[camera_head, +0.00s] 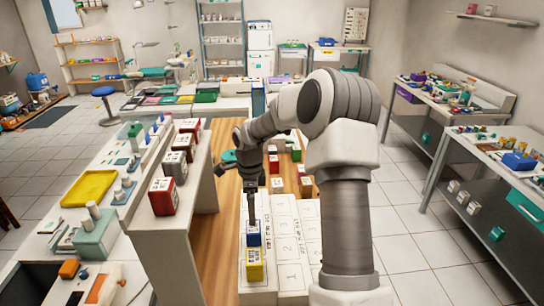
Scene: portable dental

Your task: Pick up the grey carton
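A grey carton (174,168) stands upright on the white ledge left of the wooden surface, in a row with red and brownish-grey cartons. My gripper (253,222) points down at the picture's centre, well to the right of that carton and apart from it. The gripper is directly above or at a blue carton (254,238), with a yellow carton (255,265) just in front. Its fingers are small and dark, so I cannot tell whether they are open, or whether they touch the blue carton.
A red carton (163,197) stands in front of the grey one, close by. A brownish-grey carton (184,147) and another red carton (190,127) stand behind it. White numbered boxes (288,240) lie right of my gripper. The wooden surface (212,250) between is bare.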

